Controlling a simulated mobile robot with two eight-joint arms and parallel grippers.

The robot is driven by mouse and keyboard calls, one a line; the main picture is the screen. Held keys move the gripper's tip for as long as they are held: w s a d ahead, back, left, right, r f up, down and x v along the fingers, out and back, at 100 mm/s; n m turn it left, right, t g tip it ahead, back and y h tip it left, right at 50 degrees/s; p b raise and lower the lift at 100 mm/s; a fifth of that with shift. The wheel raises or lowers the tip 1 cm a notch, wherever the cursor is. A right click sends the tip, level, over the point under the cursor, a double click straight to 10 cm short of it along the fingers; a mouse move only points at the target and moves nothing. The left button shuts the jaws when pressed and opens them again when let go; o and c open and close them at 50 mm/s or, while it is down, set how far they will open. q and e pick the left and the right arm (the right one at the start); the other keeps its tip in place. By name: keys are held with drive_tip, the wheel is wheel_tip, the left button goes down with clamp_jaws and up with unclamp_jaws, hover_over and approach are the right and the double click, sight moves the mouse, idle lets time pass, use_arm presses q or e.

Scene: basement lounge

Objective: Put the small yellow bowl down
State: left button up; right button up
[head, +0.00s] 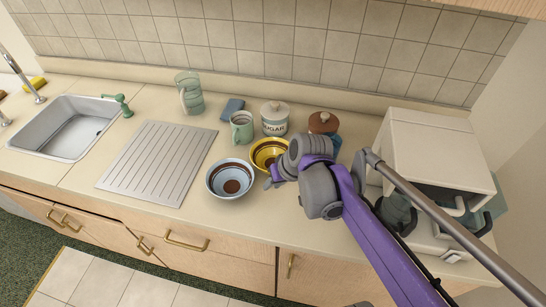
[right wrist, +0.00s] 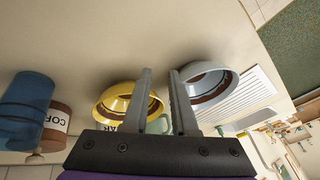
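The small yellow bowl (head: 258,147) stands upright on the counter in the head view, partly hidden by my right arm. It also shows in the right wrist view (right wrist: 113,95), where one finger overlaps its side. My right gripper (head: 272,181) is at the bowl's near right side. In the right wrist view its two fingers (right wrist: 161,88) are apart with a clear gap, and nothing is seen clamped between them. A light blue bowl (head: 218,186) stands just left of the yellow bowl; it also shows near the right finger (right wrist: 210,78). My left gripper is not in view.
A green mug (head: 241,132), a sugar jar (head: 275,123) and a brown-lidded jar (head: 322,121) stand behind the bowls. A ribbed drainboard (head: 150,165) and sink (head: 72,128) lie left. A white appliance (head: 432,150) stands right. The counter front is free.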

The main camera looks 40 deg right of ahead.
sight(273, 159)
drive_tip(key=w+d+r+m+t+y, duration=0.1)
drive_tip(key=w+d+r+m+t, duration=0.15)
drive_tip(key=d, duration=1.25)
drive_tip(key=f, duration=0.1)
drive_tip(key=w+f+b, duration=0.1)
drive_tip(key=w+f, duration=0.1)
drive_tip(key=shift+w+a+m+g, duration=0.2)
drive_tip(key=shift+a+m+g, duration=0.05)
drive_tip(key=shift+g, duration=0.1)
drive_tip(key=shift+w+a+f+b, duration=0.1)
drive_tip(key=shift+w+f+b, duration=0.2)
drive_tip(key=shift+f+b, duration=0.2)
drive_tip(key=b+x, duration=0.2)
drive_tip(key=x, duration=0.2)
drive_tip(key=shift+w+a+f, duration=0.2)
drive_tip(key=shift+w, duration=0.05)
drive_tip(key=shift+w+f, duration=0.1)
drive_tip(key=shift+f, duration=0.05)
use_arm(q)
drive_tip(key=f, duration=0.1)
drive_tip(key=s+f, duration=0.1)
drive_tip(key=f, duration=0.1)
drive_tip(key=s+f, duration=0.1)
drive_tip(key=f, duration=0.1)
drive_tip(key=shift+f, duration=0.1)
